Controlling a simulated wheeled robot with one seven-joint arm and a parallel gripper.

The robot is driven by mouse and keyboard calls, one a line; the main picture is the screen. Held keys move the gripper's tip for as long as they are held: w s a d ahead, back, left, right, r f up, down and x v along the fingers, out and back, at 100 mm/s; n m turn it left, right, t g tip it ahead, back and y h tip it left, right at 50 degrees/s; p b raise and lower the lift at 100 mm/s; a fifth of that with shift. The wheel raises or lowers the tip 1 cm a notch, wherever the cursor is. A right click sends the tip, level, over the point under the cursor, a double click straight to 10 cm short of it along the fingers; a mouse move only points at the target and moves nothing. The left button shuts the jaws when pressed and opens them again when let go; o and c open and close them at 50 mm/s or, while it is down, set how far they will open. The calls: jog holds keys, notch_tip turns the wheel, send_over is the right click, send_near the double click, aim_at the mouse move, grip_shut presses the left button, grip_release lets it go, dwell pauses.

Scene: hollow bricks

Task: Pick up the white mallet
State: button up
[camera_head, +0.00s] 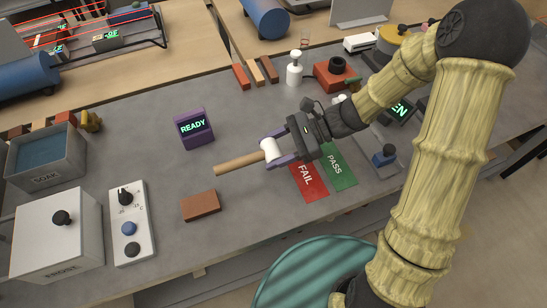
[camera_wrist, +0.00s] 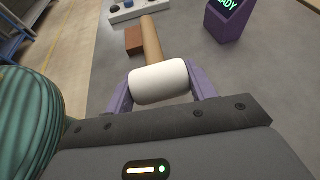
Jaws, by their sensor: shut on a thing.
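The white mallet has a white cylindrical head (camera_head: 270,149) and a light wooden handle (camera_head: 239,162). My gripper (camera_head: 275,150) has purple fingers, which are shut on the head from both sides. The handle points left, away from the gripper, in the head view. In the wrist view the white head (camera_wrist: 159,82) sits between the two purple fingers, and the handle (camera_wrist: 151,40) extends up the picture. The mallet appears held above the grey bench; its exact height is hard to tell.
A brown brick (camera_head: 201,206) lies below the handle. A red FAIL mat (camera_head: 308,181) and green PASS mat (camera_head: 338,166) lie beside the gripper. A purple READY display (camera_head: 194,129), a control panel (camera_head: 131,224), a FROST box (camera_head: 57,237) and a SOAK tub (camera_head: 46,163) stand leftward.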

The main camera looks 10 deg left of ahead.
notch_tip(320, 180, up, 3)
jog(key=shift+r, duration=0.15)
dwell(0.6)
